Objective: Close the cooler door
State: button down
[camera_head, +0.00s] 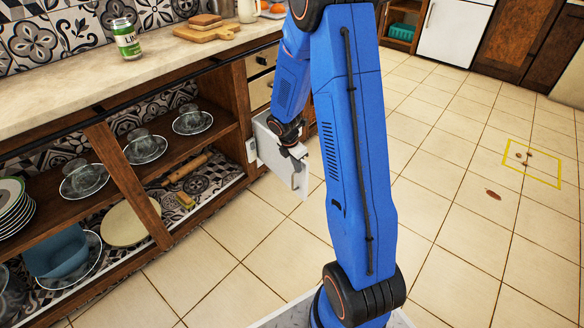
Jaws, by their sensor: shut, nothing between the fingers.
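A white panel (266,147), which looks like the cooler door, stands out from the right end of the open shelving. Its face is partly covered by my wrist, and the cooler body behind it cannot be made out. My gripper (298,166) is at the panel's near right side, close to its edge. The gripper is small and dark here; it is shut with nothing held. I cannot tell whether it touches the panel. My blue arm hides the area to the right of it.
Shelves at left hold plates (14,208), a blue bowl (58,252), glass domes and a rolling pin (188,166). A can (126,39) and a cutting board (208,33) stand on the counter (60,92). A white appliance (454,32) stands at the back. The tiled floor at right is mostly open.

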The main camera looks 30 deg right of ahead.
jog(key=shift+d, duration=0.45)
jog(key=shift+d, duration=0.1)
